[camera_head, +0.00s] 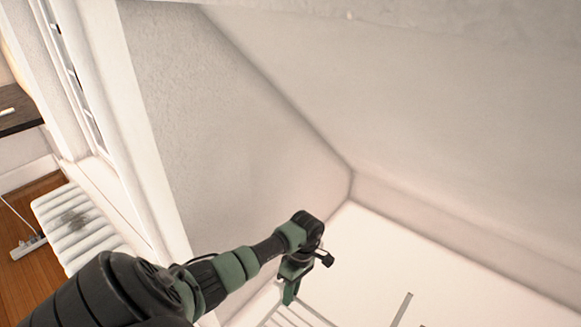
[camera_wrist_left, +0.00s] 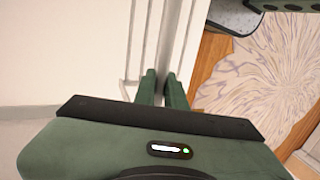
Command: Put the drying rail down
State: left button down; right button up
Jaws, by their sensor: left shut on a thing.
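My left gripper (camera_head: 289,293) reaches down at the bottom middle of the head view. Its two green fingers (camera_wrist_left: 162,92) are shut on a pale grey bar of the drying rail (camera_wrist_left: 170,45) in the left wrist view. White parallel strips run beside that bar. In the head view pale bars of the rail (camera_head: 285,318) show just below the gripper, cut off by the bottom edge. Whether the rail touches anything beneath it cannot be seen. My right gripper is not in view.
A sloped white ceiling and plain walls (camera_head: 235,130) surround the arm. A white ribbed radiator (camera_head: 75,228) stands at lower left over a wooden floor (camera_head: 20,285). A patterned rug (camera_wrist_left: 255,75) lies on wood at the right of the wrist view.

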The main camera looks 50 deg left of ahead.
pick_arm(q)
jog(key=shift+f, duration=1.9)
jog(key=c, duration=1.5)
grip_release()
jog(key=b+v, duration=0.1)
jog(key=v, duration=1.1)
